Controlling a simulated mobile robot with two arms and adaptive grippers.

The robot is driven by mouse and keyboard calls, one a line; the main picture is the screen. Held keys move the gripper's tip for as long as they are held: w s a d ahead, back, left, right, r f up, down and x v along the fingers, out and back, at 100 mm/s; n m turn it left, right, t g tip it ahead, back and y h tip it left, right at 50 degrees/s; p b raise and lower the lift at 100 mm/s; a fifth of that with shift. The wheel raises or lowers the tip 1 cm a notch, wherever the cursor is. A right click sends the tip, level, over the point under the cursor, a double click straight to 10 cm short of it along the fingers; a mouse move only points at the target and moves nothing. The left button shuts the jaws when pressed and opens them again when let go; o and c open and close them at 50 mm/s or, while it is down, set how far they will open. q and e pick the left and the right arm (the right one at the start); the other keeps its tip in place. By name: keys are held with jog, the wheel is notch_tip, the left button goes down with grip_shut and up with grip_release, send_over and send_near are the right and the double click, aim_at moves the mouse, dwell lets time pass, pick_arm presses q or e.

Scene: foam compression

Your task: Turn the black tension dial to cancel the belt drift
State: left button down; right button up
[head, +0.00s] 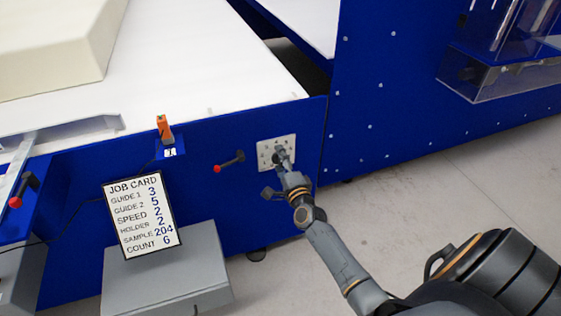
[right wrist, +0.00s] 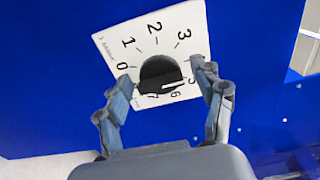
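The black tension dial (right wrist: 158,70) sits on a white numbered plate (right wrist: 113,46) on the blue machine side. Its white mark points to the lower right, near 5 and 6. The 4 is hidden behind a finger. In the head view the plate (head: 265,148) shows on the blue panel, with the dial mostly covered by my gripper. My right gripper (head: 282,164) is at the plate. In the right wrist view its fingers stand open on either side of the dial, with small gaps seen between them and the knob. My left gripper is out of view.
A red-tipped lever (head: 229,161) sits left of the plate. An orange-handled item (head: 164,129) stands on a small blue ledge. A job card (head: 141,217) leans on a grey box (head: 170,277). A clear bin (head: 500,75) is at the upper right. Grey floor is open at right.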

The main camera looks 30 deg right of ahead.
jog(key=shift+s, duration=0.1)
jog(key=v, duration=1.1)
jog(key=shift+s, duration=0.4)
